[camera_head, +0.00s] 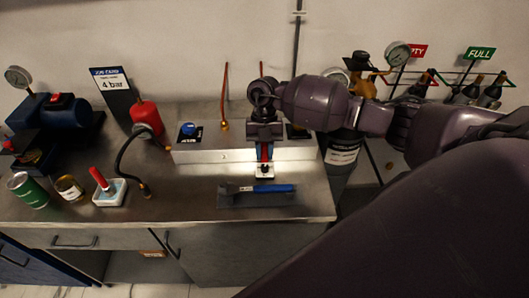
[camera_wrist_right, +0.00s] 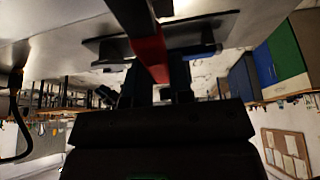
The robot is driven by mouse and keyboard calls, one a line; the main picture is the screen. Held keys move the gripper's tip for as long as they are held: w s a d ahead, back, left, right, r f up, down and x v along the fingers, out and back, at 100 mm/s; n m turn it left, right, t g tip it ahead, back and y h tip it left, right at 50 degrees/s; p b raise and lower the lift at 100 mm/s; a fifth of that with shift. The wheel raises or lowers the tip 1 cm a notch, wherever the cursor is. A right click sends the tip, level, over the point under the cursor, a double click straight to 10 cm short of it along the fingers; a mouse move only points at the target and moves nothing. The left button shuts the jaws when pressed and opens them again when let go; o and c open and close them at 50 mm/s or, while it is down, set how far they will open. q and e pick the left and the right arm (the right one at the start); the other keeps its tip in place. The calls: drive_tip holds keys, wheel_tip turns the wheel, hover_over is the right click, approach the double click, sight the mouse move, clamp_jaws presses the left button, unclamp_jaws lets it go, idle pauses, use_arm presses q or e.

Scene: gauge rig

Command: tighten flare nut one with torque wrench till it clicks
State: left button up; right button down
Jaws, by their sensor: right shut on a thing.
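My right gripper (camera_head: 265,148) hangs low over the middle of the bench and is shut on a red and dark bar-shaped tool (camera_wrist_right: 150,52), which runs up out of the wrist view. Its far end is cut off there, so I cannot tell whether it is the torque wrench. A tool with a blue handle (camera_head: 272,188) lies on a dark tray (camera_head: 238,201) in front of the gripper. A copper pipe with a brass nut (camera_head: 224,126) hangs left of the gripper. A second copper pipe (camera_head: 261,69) is mostly hidden behind my right arm. My left gripper is out of view.
On the bench (camera_head: 185,205) stand a red bottle (camera_head: 146,117), a green can (camera_head: 28,189), an open tin (camera_head: 69,187) and a white dish (camera_head: 109,195) with a red-handled item. A black hose (camera_head: 123,157) curves nearby. A grey raised box (camera_head: 198,153) lies behind.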

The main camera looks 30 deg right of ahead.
drive_tip(key=shift+w+d, duration=0.2)
drive_tip(key=shift+w, duration=0.15)
idle(0.3)
drive_tip(key=c, duration=1.7)
unclamp_jaws()
clamp_jaws()
drive_tip(key=shift+a, duration=0.1)
drive_tip(key=shift+w+a+m+t+y+p, duration=0.3)
drive_tip(key=shift+w+a+m+y+p, duration=0.15)
drive_tip(key=shift+w+a+m, duration=0.7)
drive_tip(key=shift+s+m, duration=0.1)
drive_tip(key=shift+m, duration=0.15)
drive_tip(key=shift+w+a+m+t+y+p, duration=0.35)
drive_tip(key=shift+w+a+m+t+p, duration=0.15)
drive_tip(key=shift+w+a+m+p, duration=0.45)
